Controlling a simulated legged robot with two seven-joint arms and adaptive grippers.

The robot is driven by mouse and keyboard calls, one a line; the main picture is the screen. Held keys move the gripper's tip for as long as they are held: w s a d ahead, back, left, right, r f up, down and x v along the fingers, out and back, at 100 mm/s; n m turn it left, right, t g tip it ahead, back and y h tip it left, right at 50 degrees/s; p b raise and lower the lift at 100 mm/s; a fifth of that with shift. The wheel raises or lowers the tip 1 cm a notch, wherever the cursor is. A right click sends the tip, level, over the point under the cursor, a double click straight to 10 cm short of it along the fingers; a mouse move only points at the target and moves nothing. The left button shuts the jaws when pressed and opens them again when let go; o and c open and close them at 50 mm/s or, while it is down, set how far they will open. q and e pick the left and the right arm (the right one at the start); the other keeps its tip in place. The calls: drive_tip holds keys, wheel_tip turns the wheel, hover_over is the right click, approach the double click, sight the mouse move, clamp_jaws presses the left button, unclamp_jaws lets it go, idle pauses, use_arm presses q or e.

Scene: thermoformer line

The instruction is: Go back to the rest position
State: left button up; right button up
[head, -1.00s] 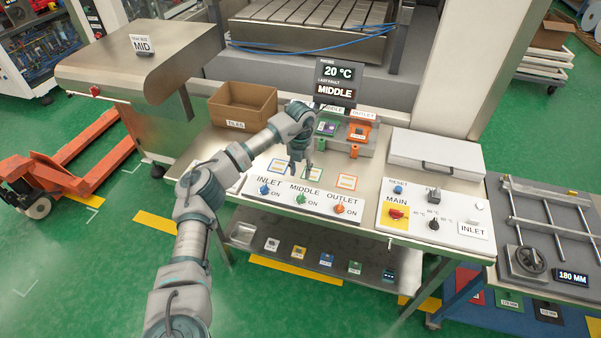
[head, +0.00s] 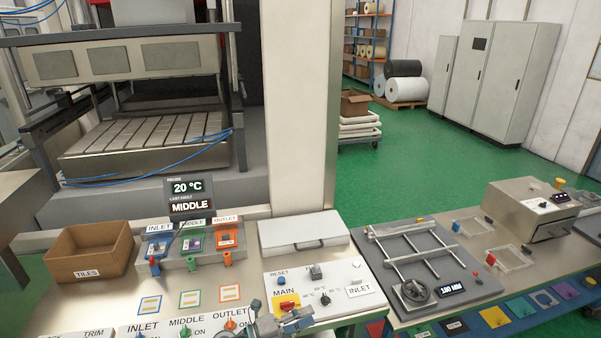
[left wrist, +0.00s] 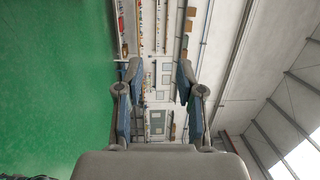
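My left gripper (head: 283,322) shows at the bottom edge of the head view, in front of the main switch panel (head: 345,300). Most of its arm is out of the picture. In the left wrist view the two fingers of my left gripper (left wrist: 157,85) stand apart with nothing between them. That view looks out over green floor and a wall, away from the bench. My right gripper is in neither view.
A tile box (head: 90,252), a holder with INLET, MIDDLE and OUTLET places (head: 190,255) and a closed grey case (head: 303,230) stand on the bench. The display (head: 190,195) reads 20 °C, MIDDLE. A handwheel frame (head: 425,265) stands to the right. Green floor lies open behind.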

use_arm(q)
drive_tip(key=a+f+n+t+y, duration=0.3)
drive_tip(key=a+n+t+y, duration=0.8)
drive_tip(key=n, duration=0.8)
drive_tip(key=s+a+f+n+g+y, duration=0.3)
drive_tip(key=s+a+f+n+y, duration=0.1)
drive_tip(key=s+f, duration=0.25)
drive_tip(key=s+a+f+n+g+y, duration=0.3)
drive_tip(key=s+a+f+n, duration=0.2)
drive_tip(key=f, duration=0.3)
drive_tip(key=s+a+f+n+g, duration=0.1)
drive_tip(key=s+f+g, duration=0.3)
drive_tip(key=s, duration=0.6)
drive_tip(key=s+a+f+n+g, duration=0.1)
drive_tip(key=s+f+g, duration=0.35)
drive_tip(key=s, duration=0.65)
wheel_tip(320, 180, down, 24)
drive_tip(key=g, duration=0.1)
drive_tip(key=s+a+f+g, duration=0.1)
drive_tip(key=s+a+f, duration=0.2)
drive_tip(key=s+f, duration=1.5)
drive_tip(key=shift+s+a+m, duration=0.15)
drive_tip(key=shift+s+m, duration=0.15)
drive_tip(key=shift+s, duration=0.15)
